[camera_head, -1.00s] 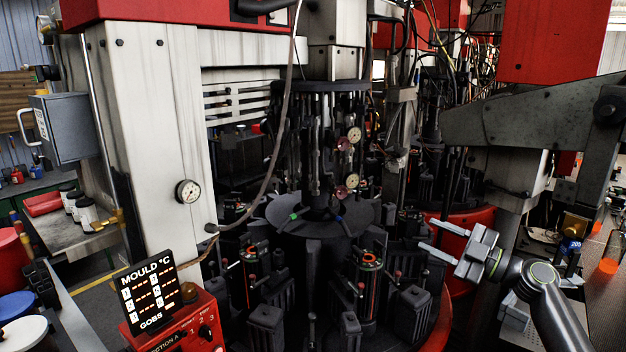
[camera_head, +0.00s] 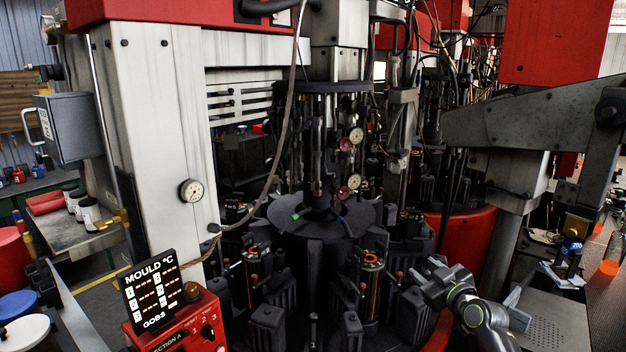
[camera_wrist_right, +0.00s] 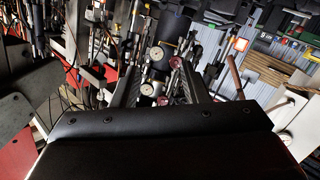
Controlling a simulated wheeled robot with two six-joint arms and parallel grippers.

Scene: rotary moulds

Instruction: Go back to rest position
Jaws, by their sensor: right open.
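My right gripper (camera_head: 418,280) is in the lower right of the head view, in front of the dark moulds of the rotary machine. In the right wrist view its two fingers (camera_wrist_right: 160,85) stand apart with nothing held between them. Past them show the pressure gauges (camera_wrist_right: 152,70) and the machine's rods. The gripper looks close to the front right moulds; I cannot tell whether it touches. My left gripper is not in view.
The mould carousel (camera_head: 315,220) fills the middle, beside a white column (camera_head: 155,120). A red control box (camera_head: 190,325) with a mould temperature display (camera_head: 153,290) stands front left. A grey metal arm (camera_head: 540,115) overhangs the right. A perforated plate (camera_head: 550,325) lies lower right.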

